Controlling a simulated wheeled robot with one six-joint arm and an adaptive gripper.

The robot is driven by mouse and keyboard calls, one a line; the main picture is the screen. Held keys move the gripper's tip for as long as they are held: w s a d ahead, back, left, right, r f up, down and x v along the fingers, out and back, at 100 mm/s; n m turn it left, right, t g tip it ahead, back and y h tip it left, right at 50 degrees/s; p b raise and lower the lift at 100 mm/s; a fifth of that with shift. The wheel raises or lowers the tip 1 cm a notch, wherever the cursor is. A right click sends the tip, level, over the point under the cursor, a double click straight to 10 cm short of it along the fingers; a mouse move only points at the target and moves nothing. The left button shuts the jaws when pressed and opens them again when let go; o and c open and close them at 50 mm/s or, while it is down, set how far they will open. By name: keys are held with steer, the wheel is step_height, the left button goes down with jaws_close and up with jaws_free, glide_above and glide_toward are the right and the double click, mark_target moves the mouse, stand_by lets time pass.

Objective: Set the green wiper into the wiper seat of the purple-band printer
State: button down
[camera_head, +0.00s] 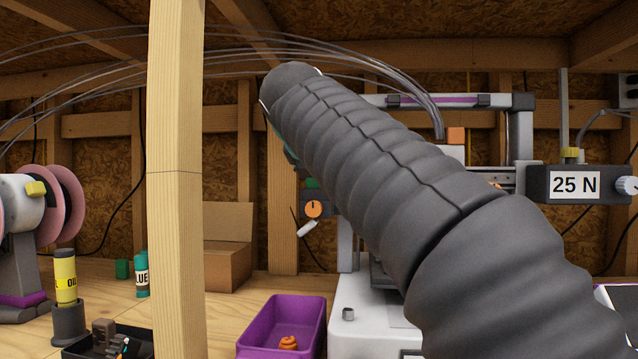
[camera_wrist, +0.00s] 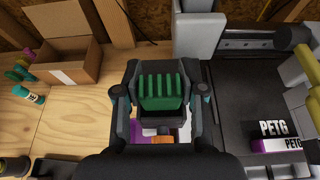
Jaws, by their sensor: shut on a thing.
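The purple-band printer (camera_head: 440,101) stands behind my arm in the head view, with a purple strip on its top bar. Its middle is largely hidden. The green wiper (camera_wrist: 161,92), a ribbed green piece, is between the two dark fingers of my gripper (camera_wrist: 160,98) in the wrist view. The gripper is shut on it. In the head view my arm hides most of the gripper. A small dark unit with an orange knob (camera_head: 313,208) shows left of the printer, with a bit of green above it. I cannot make out the wiper seat.
A wooden post (camera_head: 176,200) stands in front at left. A purple bin (camera_head: 262,318) with an orange piece sits by the printer's base. An open cardboard box (camera_wrist: 62,50) is at the back left. A 25 N box (camera_head: 575,184) is at right.

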steer(key=shift+w+f, duration=0.15)
steer(key=shift+f, duration=0.65)
steer(key=c, duration=0.7)
jaws_free()
steer(key=shift+w, duration=0.15)
steer(key=shift+r, duration=0.15)
steer(key=shift+s+a+r, duration=0.1)
steer(key=shift+s+r, duration=0.1)
steer(key=shift+s, duration=0.25)
steer(key=p+v, duration=0.1)
steer(key=v, duration=1)
steer(key=shift+r, duration=0.25)
